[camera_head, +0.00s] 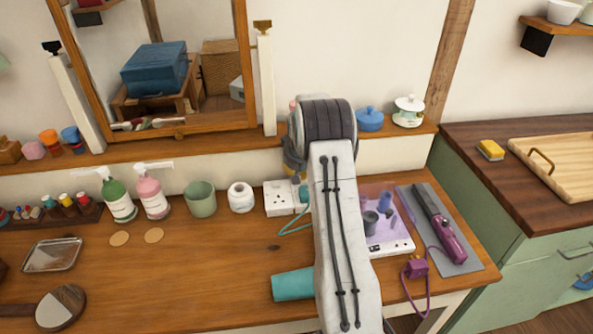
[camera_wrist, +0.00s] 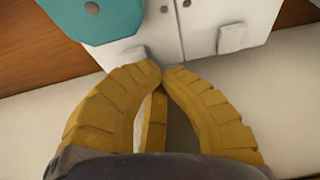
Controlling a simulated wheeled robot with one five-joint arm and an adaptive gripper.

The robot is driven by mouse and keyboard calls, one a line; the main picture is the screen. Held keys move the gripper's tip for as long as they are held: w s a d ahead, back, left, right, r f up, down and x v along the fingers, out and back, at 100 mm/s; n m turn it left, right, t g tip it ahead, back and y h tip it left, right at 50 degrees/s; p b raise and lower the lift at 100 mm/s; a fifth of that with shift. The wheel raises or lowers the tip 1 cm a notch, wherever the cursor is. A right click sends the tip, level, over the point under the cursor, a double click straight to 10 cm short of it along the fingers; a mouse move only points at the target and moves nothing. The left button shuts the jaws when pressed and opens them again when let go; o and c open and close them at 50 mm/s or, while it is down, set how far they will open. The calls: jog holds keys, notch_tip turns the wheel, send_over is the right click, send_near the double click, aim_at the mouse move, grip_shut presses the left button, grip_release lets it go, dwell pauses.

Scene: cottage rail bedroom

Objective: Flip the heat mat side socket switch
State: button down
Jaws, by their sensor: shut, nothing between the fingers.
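The white double socket (camera_head: 278,199) stands at the back of the wooden dresser top, partly hidden by my arm. A teal plug (camera_head: 303,194) sits in its right side, with a teal cord looping onto the dresser. In the wrist view the socket (camera_wrist: 205,25) appears turned round, with the teal plug (camera_wrist: 95,18) at left. One small white rocker switch (camera_wrist: 133,56) is beside the plug; another switch (camera_wrist: 232,38) is farther right. My gripper (camera_wrist: 158,69) is shut and empty, its yellow fingertips at the socket's edge close to the plug-side switch. Contact is unclear.
The dresser's middle is clear.

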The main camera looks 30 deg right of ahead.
jog(key=shift+s+a+f, duration=0.1)
jog(key=shift+a+f, duration=0.15)
jog(key=shift+f, duration=0.35)
jog(key=shift+s+a+f, duration=0.1)
jog(key=shift+a+f, duration=0.15)
jog(key=shift+f, duration=0.3)
jog(key=shift+s+d+r, duration=0.2)
jog(key=shift+d+r, duration=0.45)
jog(key=shift+s+r, duration=0.2)
jog(key=shift+r, duration=0.05)
jog(key=shift+a+r+p, duration=0.1)
jog(key=shift+r+p, duration=0.1)
jog(key=shift+p, duration=0.1)
jog(key=shift+s+r, duration=0.1)
jog(key=shift+s, duration=0.05)
jog(key=shift+s+a+r+b, duration=0.3)
jog(key=shift+s+a+b, duration=0.05)
jog(key=shift+s+b, duration=0.1)
jog(key=shift+v, duration=4.3)
jog(key=shift+s+p, duration=0.1)
jog(key=shift+p, duration=0.2)
